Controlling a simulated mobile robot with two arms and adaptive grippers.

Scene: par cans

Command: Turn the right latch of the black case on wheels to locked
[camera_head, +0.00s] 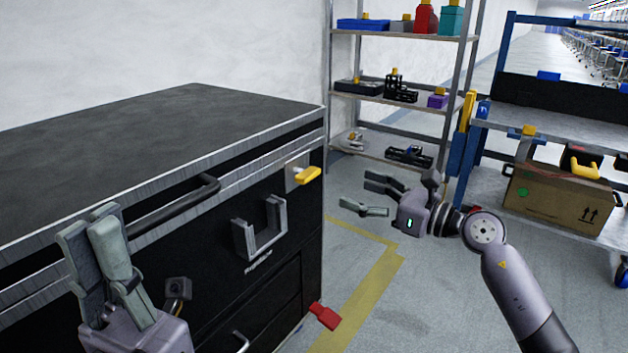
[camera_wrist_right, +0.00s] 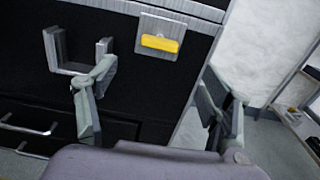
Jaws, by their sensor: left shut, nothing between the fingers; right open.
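The black case (camera_head: 230,225) stands on the left, with metal-edged sides and a dark top. Its right latch, a yellow handle (camera_head: 307,175) on a metal plate, sits near the right end of the front, under the lid. The handle lies roughly level. It also shows in the right wrist view (camera_wrist_right: 159,43). My right gripper (camera_head: 362,195) is open and empty, to the right of the latch and apart from it. In the right wrist view the latch appears beyond and between the open fingers (camera_wrist_right: 158,80). My left gripper (camera_head: 92,225) is shut and empty before the case's left part.
A dark bar handle (camera_head: 180,205) and a grey U-shaped bracket (camera_head: 260,232) stick out from the case front. A red tab (camera_head: 325,316) projects low down. Behind are a shelf rack (camera_head: 400,95) and a blue cart holding a cardboard box (camera_head: 555,200). The floor right of the case is clear.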

